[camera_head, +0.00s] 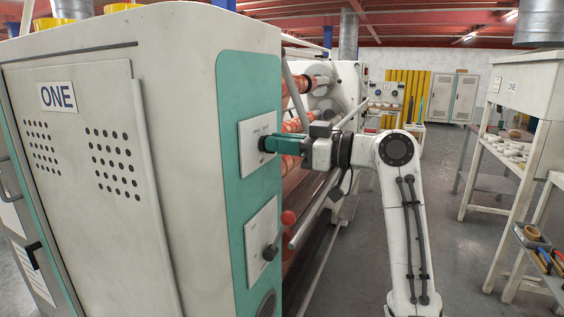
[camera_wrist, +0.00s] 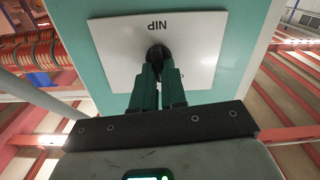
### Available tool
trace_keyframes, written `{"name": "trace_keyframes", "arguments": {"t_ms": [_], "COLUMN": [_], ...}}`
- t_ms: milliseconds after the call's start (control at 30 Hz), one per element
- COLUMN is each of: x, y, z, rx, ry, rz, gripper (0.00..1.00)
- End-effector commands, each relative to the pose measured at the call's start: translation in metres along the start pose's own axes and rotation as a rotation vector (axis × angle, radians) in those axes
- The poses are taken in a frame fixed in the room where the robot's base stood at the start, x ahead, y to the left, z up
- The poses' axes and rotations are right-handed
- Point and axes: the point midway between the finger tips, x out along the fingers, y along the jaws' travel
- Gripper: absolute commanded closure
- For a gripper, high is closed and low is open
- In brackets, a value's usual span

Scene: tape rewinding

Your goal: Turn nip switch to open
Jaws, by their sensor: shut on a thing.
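The nip switch (camera_wrist: 158,51) is a dark knob on a white plate marked NIP (camera_wrist: 110,42), upside down in the wrist view. In the head view the plate (camera_head: 256,128) is the upper one on the machine's green end panel. My gripper (camera_wrist: 160,72) has its green fingers closed together on the knob. In the head view my gripper (camera_head: 266,143) reaches in from the right and touches the plate area. The fingers hide most of the knob, so its turned position cannot be told.
Below is a second white plate (camera_head: 260,232) with a black lever (camera_head: 270,252), and a red ball knob (camera_head: 289,217) is close to its right. Machine rollers (camera_head: 292,145) lie behind my gripper. A white shelf bench (camera_head: 520,140) stands at right, with open floor between.

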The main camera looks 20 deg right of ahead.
Motion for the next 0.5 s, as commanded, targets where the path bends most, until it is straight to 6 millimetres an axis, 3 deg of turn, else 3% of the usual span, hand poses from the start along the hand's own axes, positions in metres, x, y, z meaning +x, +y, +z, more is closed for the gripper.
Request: {"name": "trace_keyframes", "arguments": {"t_ms": [500], "x": [-0.0003], "y": [-0.0024], "z": [0.0030], "rx": [-0.344], "ry": [-0.002], "rz": [0.000], "gripper": [1.00]}}
